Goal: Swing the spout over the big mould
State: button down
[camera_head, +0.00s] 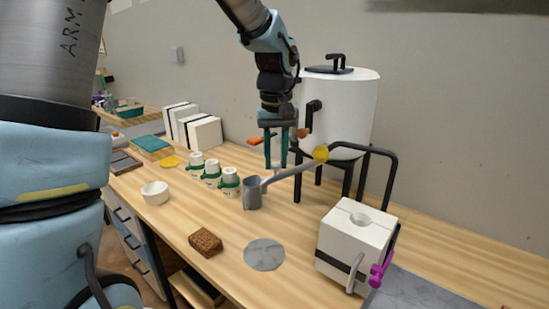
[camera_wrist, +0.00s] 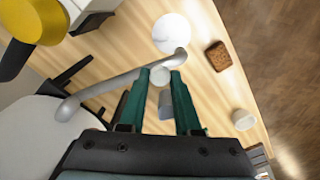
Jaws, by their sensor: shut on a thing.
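The spout (camera_head: 294,171) is a grey pipe running left and forward from a yellow joint (camera_head: 320,154) below the white tank (camera_head: 340,105). In the wrist view the spout (camera_wrist: 115,82) crosses at the green fingertips and bends at its end. My gripper (camera_head: 275,165) points down and is shut on the spout; the wrist view shows its fingers (camera_wrist: 159,78) around the pipe. The big mould (camera_head: 342,238) is a white block with a round top hole and a dark strap, at the right front. The spout's end is left of the mould, not above it.
A grey cup-like vessel (camera_head: 253,193) is near the spout's end; contact is unclear. Small white moulds with green bands (camera_head: 212,175) stand left. A grey disc (camera_head: 264,254), brown sponge (camera_head: 205,242) and white bowl (camera_head: 155,193) lie in front. A purple clamp (camera_head: 380,272) sticks out beside the mould.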

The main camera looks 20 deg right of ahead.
jog(key=s+n, duration=0.1)
jog(key=s+d+n+b, duration=0.1)
jog(key=s, duration=0.1)
jog(key=s+d+n, duration=0.1)
jog(key=s+n, duration=0.1)
jog(key=shift+s+d+b, duration=0.1)
jog(key=shift+d+b, duration=0.05)
jog(key=shift+b, duration=0.25)
jog(key=c, duration=0.6)
grip_release()
jog(key=shift+r, duration=0.1)
notch_tip(320, 180, up, 11)
jog(key=b, duration=0.2)
